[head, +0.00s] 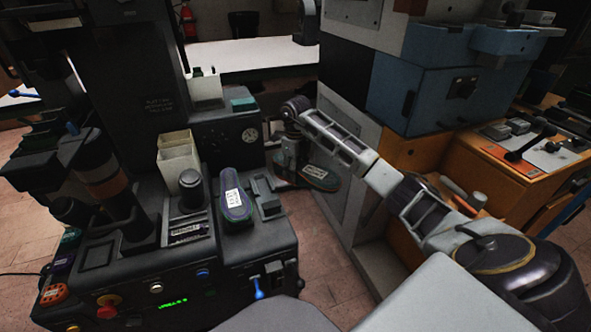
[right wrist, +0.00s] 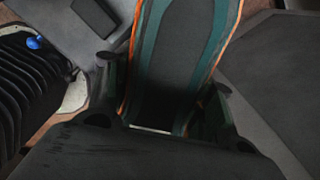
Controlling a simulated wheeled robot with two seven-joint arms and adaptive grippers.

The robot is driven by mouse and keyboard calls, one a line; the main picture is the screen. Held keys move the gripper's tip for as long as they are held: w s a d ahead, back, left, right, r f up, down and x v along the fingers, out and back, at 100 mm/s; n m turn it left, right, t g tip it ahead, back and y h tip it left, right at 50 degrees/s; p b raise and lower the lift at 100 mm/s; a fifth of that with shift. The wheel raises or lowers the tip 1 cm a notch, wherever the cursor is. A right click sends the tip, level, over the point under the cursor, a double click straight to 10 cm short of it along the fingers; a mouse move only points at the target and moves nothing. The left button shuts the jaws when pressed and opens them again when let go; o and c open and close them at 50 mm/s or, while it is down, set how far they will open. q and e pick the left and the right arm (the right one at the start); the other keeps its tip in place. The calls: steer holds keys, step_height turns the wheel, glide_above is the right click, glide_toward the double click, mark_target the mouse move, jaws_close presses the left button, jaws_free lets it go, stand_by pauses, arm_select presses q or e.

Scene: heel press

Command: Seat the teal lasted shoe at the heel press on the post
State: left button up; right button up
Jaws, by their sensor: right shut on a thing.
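The teal lasted shoe (head: 320,175) with an orange edge hangs at the end of my right arm, right of the press machine, in the head view. In the right wrist view the teal shoe (right wrist: 182,60) fills the space between the fingers, with a dark middle band and orange lines. My right gripper (head: 290,160) is shut on it; the fingers lie on both sides in the wrist view (right wrist: 165,100). A dark, upright, round-topped post (head: 190,187) stands on the press machine (head: 232,250), left of the shoe and apart from it. My left gripper is not in view.
A dark blue shoe-shaped piece (head: 235,200) with a white label lies on the machine beside the post. Cream bins (head: 178,158) stand behind the post. A blue-knobbed lever (head: 258,290) sticks out at the front. A grey and blue cabinet (head: 420,90) stands close behind my right arm.

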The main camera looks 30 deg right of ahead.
steer(key=n, duration=0.6)
steer(key=shift+a+r+n, duration=0.1)
steer(key=shift+r+n, duration=0.05)
steer(key=shift+n, duration=0.25)
steer(key=n, duration=0.6)
steer(key=shift+a, duration=0.1)
steer(key=n, duration=0.7)
steer(key=shift+r, duration=0.1)
steer(key=n, duration=0.7)
steer(key=shift+a+r, duration=0.1)
steer(key=shift+a, duration=0.05)
steer(key=s+a+r+n, duration=0.2)
steer(key=a+n, duration=0.2)
steer(key=a, duration=0.5)
steer(key=s+a+r+n, duration=0.2)
steer(key=a+r+n, duration=0.1)
steer(key=a, duration=0.6)
steer(key=shift+s+n, duration=0.15)
steer(key=shift+n, duration=0.65)
steer(key=shift+s, duration=0.1)
